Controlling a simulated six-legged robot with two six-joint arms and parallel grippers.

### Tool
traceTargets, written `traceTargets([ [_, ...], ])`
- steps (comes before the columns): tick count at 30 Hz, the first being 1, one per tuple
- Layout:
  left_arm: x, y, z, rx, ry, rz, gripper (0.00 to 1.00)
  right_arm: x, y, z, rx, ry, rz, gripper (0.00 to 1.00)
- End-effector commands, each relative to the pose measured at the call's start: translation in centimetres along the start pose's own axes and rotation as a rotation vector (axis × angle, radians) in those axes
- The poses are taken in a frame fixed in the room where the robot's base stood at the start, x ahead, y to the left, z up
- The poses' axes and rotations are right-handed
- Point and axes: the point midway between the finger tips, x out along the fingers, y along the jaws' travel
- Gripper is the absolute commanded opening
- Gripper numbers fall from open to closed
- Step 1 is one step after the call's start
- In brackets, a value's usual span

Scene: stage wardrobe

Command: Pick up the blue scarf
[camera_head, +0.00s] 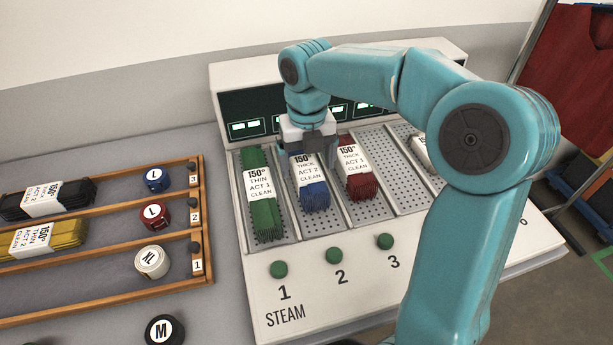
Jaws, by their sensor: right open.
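The blue scarf (314,197) lies in the second slot of the white steam machine (262,295), with a white label band reading "150° THICK ACT 2 CLEAN". My right gripper (308,147) is over the far end of the blue scarf and hides that end. It is open, pointing down; whether its fingers touch the scarf cannot be told. My left gripper is not in view.
A green scarf (265,215) lies in the slot to the left and a red scarf (361,186) to the right. Green buttons (333,256) line the front. A wooden rack (110,290) with black and yellow scarves and round labelled pieces is at left.

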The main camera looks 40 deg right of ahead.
Motion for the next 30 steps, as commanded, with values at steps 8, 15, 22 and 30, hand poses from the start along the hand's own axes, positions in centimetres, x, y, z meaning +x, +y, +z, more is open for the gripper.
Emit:
traceTargets([
  [8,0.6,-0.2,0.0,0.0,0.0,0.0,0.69,2.8,0.1,0.1,0.0,-0.001,-0.002,0.88],
  [15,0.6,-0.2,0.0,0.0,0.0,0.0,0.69,2.7,0.1,0.1,0.0,-0.001,-0.002,0.66],
  [22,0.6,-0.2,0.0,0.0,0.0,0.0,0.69,2.7,0.1,0.1,0.0,-0.002,-0.001,0.29],
  [30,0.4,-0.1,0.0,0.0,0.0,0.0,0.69,2.0,0.1,0.1,0.0,-0.003,-0.001,0.29],
])
